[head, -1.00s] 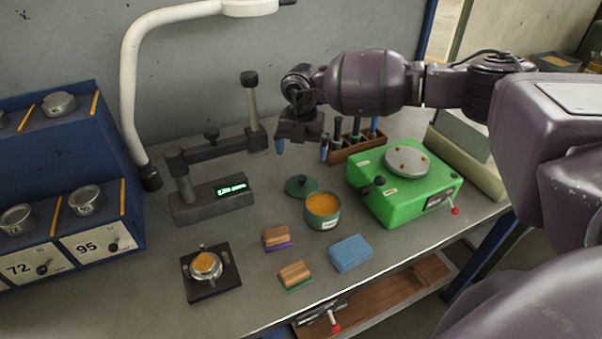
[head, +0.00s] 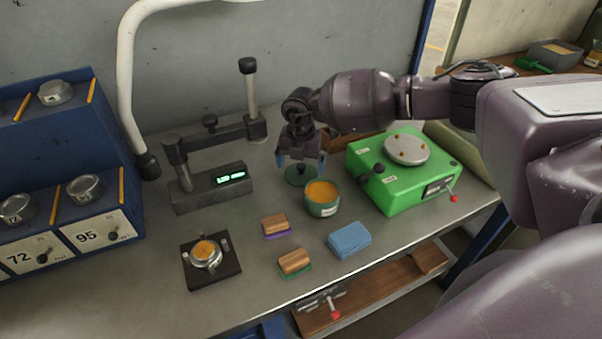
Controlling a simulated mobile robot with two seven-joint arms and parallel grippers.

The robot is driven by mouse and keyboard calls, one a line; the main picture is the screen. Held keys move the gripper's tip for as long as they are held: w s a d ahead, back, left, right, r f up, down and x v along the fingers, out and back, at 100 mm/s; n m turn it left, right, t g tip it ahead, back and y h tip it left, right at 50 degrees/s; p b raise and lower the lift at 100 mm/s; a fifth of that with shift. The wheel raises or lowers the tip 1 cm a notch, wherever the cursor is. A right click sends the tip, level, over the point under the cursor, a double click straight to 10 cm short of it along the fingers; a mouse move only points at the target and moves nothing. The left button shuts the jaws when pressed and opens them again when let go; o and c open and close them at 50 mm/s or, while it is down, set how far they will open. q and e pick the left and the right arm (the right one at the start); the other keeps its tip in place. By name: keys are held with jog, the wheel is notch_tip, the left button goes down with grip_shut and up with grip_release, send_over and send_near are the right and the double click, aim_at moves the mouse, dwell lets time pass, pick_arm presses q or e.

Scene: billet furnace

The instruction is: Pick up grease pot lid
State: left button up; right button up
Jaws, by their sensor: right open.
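The grease pot lid (head: 297,180) is a dark green disc with a small knob, lying flat on the grey bench. The grease pot (head: 322,207) stands just right of and in front of it, green and uncovered, with orange grease inside. My right gripper (head: 300,164) points down over the lid, its blue-tipped fingers spread to either side of the knob. The fingers hide part of the lid, and I cannot tell whether they touch it. My left gripper is out of view.
A green machine (head: 402,182) stands right of the pot. A dark measuring stand (head: 212,189) is at the left. A blue pad (head: 349,240) and two wooden-backed brushes (head: 275,225) lie in front.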

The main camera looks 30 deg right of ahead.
notch_tip(320, 180, down, 2)
jog(key=shift+f, duration=0.15)
jog(key=shift+c, duration=0.3)
jog(key=c, duration=0.5)
